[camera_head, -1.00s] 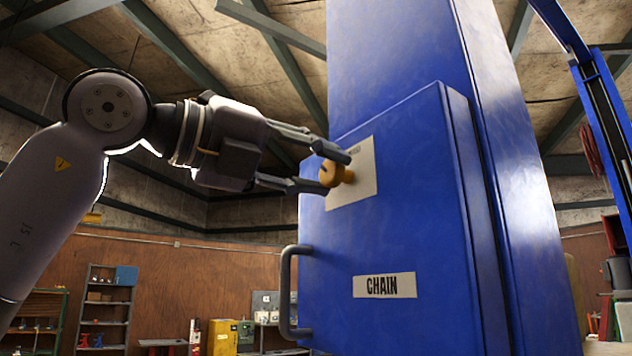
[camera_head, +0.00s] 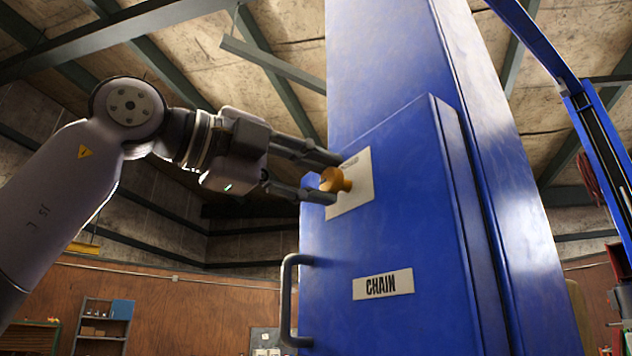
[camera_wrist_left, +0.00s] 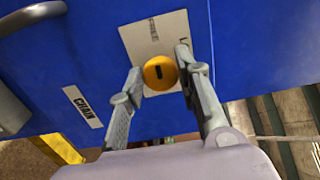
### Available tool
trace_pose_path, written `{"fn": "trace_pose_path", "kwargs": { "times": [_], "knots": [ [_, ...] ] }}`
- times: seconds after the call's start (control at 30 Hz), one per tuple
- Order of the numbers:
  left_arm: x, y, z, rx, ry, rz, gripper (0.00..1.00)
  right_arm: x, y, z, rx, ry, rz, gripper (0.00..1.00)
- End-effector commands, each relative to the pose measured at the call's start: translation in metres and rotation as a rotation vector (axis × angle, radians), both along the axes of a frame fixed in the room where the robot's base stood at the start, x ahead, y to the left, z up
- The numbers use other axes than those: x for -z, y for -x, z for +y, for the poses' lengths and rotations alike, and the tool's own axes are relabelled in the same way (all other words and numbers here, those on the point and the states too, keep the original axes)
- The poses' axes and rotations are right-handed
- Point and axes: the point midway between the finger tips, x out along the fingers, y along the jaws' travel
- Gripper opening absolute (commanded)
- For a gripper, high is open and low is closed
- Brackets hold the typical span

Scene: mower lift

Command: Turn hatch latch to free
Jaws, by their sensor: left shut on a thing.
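The hatch latch is a round orange knob (camera_head: 337,180) on a pale plate (camera_head: 361,184), on the front of the blue hatch box (camera_head: 400,225). In the left wrist view the knob (camera_wrist_left: 161,73) faces me and has a short dark slot across its middle, running near upright in the picture. My left gripper (camera_head: 333,177) is shut on the knob, one finger on each side of it. My right gripper is not in view.
A dark bar handle (camera_head: 288,300) sticks out from the hatch's left edge, below my left gripper. A "CHAIN" label (camera_head: 383,284) is on the hatch. The blue column (camera_head: 395,50) rises behind it. Shelves (camera_head: 103,325) stand far back at lower left.

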Motion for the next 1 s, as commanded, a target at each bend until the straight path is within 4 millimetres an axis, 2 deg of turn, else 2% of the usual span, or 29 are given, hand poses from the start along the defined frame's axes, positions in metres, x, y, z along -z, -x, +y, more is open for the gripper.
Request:
{"fn": "trace_pose_path", "kwargs": {
  "times": [0.6, 0.63, 0.9, 1.0],
  "knots": [
    [-0.0008, -0.0005, 0.001, -0.002, 0.025, 0.03, 0.03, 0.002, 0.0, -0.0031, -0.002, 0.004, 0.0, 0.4],
    [-0.0007, -0.0006, 0.001, -0.002, 0.025, 0.03, 0.33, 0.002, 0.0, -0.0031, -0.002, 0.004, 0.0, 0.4],
    [-0.0002, -0.0004, 0.0005, -0.001, 0.023, 0.029, 0.51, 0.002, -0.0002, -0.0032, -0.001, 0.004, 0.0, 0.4],
    [0.0, -0.0003, 0.0003, -0.001, 0.022, 0.03, 0.51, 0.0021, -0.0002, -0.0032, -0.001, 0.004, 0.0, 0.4]
  ]
}}
